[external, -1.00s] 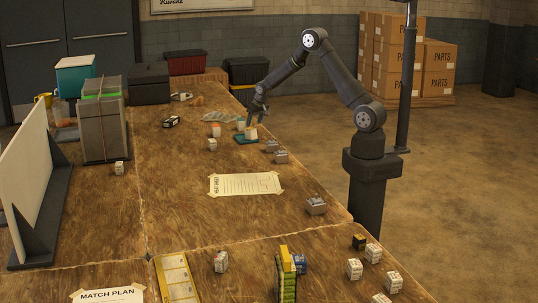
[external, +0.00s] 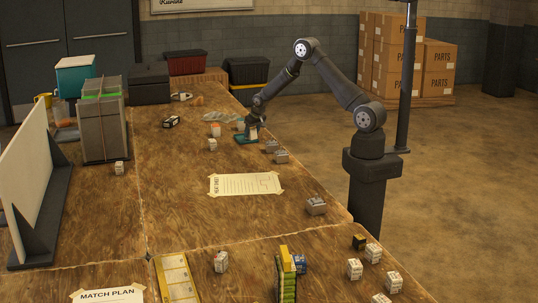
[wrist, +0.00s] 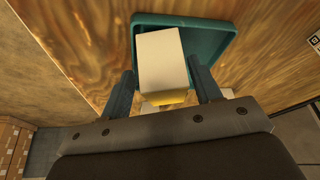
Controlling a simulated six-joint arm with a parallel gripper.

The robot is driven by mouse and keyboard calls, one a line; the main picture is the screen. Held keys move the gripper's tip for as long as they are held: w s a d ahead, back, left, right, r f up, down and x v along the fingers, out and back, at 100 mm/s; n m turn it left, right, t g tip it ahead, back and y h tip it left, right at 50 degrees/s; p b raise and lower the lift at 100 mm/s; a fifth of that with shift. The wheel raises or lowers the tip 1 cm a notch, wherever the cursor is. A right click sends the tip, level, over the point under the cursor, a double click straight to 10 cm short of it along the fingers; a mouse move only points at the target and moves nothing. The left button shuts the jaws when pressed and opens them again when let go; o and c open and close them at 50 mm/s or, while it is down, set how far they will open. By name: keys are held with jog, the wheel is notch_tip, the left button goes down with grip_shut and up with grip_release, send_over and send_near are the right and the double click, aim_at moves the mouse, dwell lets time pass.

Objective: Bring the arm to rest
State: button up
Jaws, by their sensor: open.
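My gripper (external: 252,131) is low over a small teal tray (external: 246,140) toward the far right side of the workbench. In the wrist view the gripper (wrist: 162,72) has its two dark fingers apart, one on each side of a white block with a yellow part (wrist: 163,58). The block is in the teal tray (wrist: 228,45). A slim gap seems to show beside each finger; I cannot tell whether either one touches the block. My arm bends down from a raised elbow.
White-and-grey boxes (external: 281,157) stand near the tray, with an orange-and-white one (external: 216,130) to its left. A paper sheet (external: 245,184) lies on the wooden workbench (external: 190,225). Grey cases (external: 102,130) stand at left. The air above the bench is clear.

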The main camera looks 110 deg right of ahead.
jog(key=shift+r, duration=0.6)
jog(key=v, duration=1.2)
jog(key=x, duration=1.2)
jog(key=shift+f, duration=0.35)
jog(key=r, duration=0.5)
jog(key=shift+s, duration=0.3)
jog(key=s+r, duration=0.7)
jog(key=s, duration=0.4)
jog(key=w+a+f+m+g, duration=0.1)
jog(key=w+a+f+m, duration=0.2)
jog(key=w+a, duration=0.8)
jog(key=shift+w+a+m+g+h, duration=0.3)
jog(key=shift+a+m, duration=0.2)
jog(key=shift+a, duration=0.3)
